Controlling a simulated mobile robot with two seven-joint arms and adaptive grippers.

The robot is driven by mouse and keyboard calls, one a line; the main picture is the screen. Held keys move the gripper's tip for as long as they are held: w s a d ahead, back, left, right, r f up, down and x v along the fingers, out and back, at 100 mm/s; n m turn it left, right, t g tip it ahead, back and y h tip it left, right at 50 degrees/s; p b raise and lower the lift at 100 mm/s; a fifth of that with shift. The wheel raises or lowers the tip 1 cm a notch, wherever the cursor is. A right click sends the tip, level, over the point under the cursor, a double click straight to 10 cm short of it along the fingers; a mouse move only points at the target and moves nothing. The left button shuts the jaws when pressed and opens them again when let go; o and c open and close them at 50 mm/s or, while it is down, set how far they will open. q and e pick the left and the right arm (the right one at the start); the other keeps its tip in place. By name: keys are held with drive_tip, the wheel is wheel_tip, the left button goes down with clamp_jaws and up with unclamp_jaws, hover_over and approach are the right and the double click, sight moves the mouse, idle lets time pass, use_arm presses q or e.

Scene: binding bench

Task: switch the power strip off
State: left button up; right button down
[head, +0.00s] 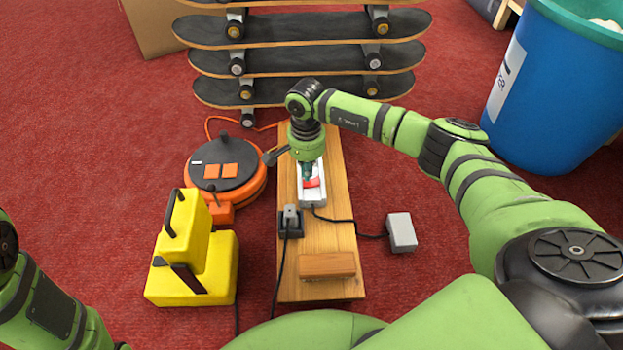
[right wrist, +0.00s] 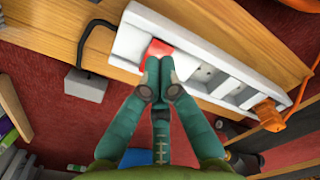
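The white power strip (head: 312,196) lies on the narrow wooden bench, and its sockets show in the right wrist view (right wrist: 215,82). Its red switch (head: 311,183) is near the strip's near end; in the right wrist view the red switch (right wrist: 160,48) sits just beyond my fingertips. My right gripper (head: 307,178) points down over the strip, its fingertips together at the switch; in the right wrist view (right wrist: 158,64) they overlap its lower edge. I cannot tell whether they touch it. Nothing is between the fingers. My left gripper is out of view; only part of my left arm shows.
On the bench (head: 328,236) are a wooden block (head: 326,265) and a dark holder with a grey tool (head: 291,220). An orange cable reel (head: 226,170) and yellow machine (head: 195,255) stand left, stacked skateboards (head: 300,58) behind.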

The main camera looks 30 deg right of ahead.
drive_tip(key=shift+r+p, duration=1.85)
drive_tip(key=shift+r, duration=0.75)
drive_tip(key=shift+a+f, duration=0.1)
